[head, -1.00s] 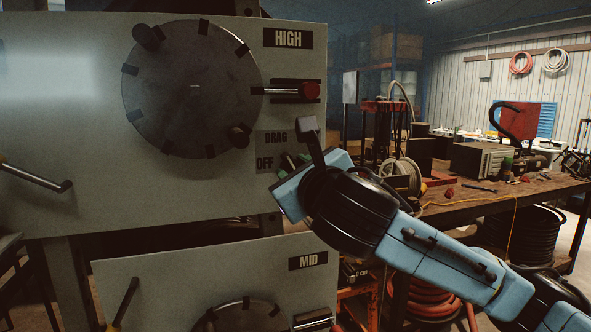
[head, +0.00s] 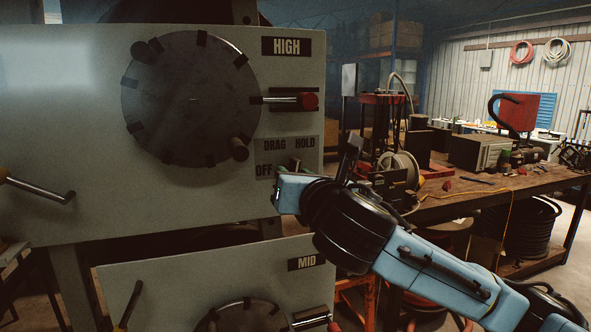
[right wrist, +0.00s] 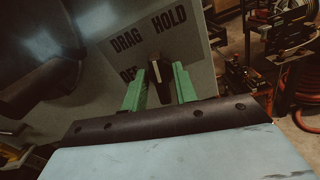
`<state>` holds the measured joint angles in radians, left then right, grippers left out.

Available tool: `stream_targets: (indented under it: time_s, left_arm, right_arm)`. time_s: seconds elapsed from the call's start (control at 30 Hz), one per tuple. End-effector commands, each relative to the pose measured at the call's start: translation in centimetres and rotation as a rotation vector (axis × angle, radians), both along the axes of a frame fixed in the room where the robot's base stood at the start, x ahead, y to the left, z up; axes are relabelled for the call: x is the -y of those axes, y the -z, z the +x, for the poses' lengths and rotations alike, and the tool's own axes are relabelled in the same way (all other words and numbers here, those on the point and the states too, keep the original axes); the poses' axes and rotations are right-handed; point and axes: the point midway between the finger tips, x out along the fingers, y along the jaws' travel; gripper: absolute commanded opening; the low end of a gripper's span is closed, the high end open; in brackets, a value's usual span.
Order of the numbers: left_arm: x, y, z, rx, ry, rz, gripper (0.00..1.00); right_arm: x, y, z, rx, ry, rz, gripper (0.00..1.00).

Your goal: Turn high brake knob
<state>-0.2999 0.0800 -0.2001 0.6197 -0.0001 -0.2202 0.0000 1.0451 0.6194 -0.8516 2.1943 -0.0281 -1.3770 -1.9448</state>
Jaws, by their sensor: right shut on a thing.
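The high brake knob (right wrist: 155,73) is a small black knob with a pale pointer line, on the upper grey panel marked HIGH (head: 287,46). A label plate (head: 262,143) around it reads DRAG, HOLD and OFF. My right gripper (right wrist: 160,82) has its green fingers on both sides of the knob, shut on it. In the right wrist view the pointer line is roughly upright, below the gap between DRAG and HOLD; its exact setting is hard to tell. In the head view my right wrist hides most of the knob. My left gripper is not in view.
A large dark disc (head: 190,100) with a red-tipped lever (head: 309,101) sits above the label plate. A bare lever (head: 40,190) sticks out at left. The MID panel (head: 215,265) lies below. A cluttered workbench (head: 470,200) stands to the right.

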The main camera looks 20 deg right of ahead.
Motion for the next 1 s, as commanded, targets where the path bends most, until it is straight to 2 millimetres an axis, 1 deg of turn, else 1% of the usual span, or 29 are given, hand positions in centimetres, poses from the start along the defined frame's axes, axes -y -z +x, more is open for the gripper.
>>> stream_targets:
  time_s: [0.03, 0.2, 0.43, 0.7, 1.0]
  left_arm:
    - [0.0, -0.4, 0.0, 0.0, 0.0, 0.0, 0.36]
    - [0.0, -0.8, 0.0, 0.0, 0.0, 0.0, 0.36]
    - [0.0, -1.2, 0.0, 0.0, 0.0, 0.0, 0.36]
    - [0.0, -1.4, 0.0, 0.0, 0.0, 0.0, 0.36]
    - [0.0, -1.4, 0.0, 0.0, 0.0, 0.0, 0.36]
  right_arm:
    - [0.0, -0.2, 0.0, -0.001, -0.001, 0.042, 0.06]
    - [0.1, -0.1, 0.0, -0.006, 0.0, 0.168, 0.06]
    - [0.2, 0.0, 0.0, -0.009, 0.001, 0.285, 0.06]
    - [0.2, 0.0, 0.0, -0.01, 0.001, 0.345, 0.06]
    - [0.2, 0.0, 0.0, -0.01, 0.001, 0.353, 0.06]
